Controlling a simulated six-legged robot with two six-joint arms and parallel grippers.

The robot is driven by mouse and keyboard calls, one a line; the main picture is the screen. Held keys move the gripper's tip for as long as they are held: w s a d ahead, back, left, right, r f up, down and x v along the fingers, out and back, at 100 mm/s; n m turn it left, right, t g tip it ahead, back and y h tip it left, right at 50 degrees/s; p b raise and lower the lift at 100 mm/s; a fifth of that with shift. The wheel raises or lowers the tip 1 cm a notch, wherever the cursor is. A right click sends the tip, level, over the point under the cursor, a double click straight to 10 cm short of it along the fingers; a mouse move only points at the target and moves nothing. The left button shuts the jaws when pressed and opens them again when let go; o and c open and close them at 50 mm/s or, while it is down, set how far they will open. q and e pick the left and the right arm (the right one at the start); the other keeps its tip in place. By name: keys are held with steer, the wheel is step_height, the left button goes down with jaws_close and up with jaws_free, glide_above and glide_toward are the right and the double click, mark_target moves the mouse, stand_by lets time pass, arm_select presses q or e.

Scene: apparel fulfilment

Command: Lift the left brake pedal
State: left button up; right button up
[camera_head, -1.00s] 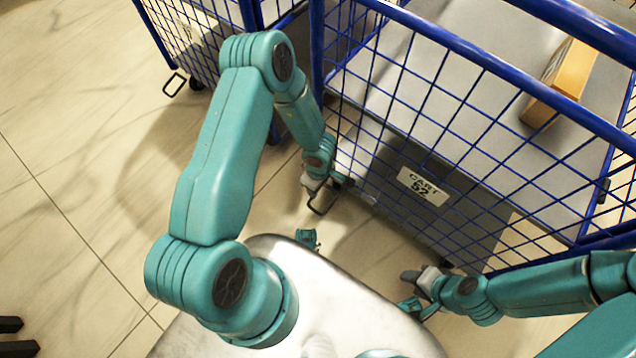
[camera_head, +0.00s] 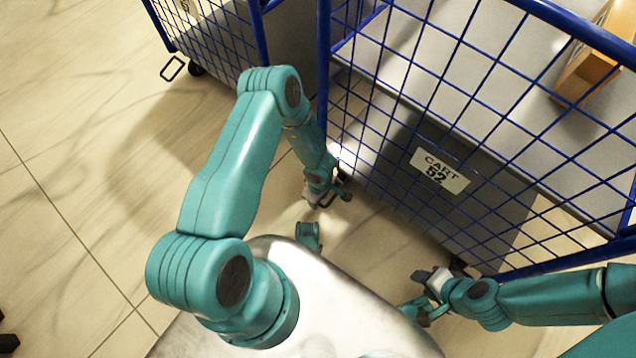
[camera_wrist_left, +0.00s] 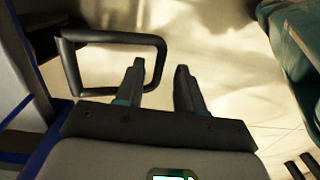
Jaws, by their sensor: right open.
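The left brake pedal is a dark rectangular loop (camera_wrist_left: 85,38) at the cart's lower corner. In the head view it shows only partly, beside my left gripper (camera_head: 342,188). In the left wrist view my left gripper (camera_wrist_left: 160,70) is open, its two fingers apart. The near finger overlaps the loop's lower bar, and the loop's right end shows between the fingers. I cannot tell whether they touch. My right gripper (camera_head: 425,290) is open and low in front of the cart's right part, holding nothing I can see.
The blue wire cart (camera_head: 440,95) with its "CART 52" label (camera_head: 440,169) stands close ahead. An orange-brown box (camera_head: 588,72) lies inside it. A second blue cart (camera_head: 215,35) with its own pedal loop (camera_head: 172,68) stands at upper left. Bare floor lies left.

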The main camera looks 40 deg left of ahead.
arm_select(q)
steer(key=shift+f, duration=0.5)
steer(key=shift+c, duration=0.4)
jaws_close()
stand_by(0.8)
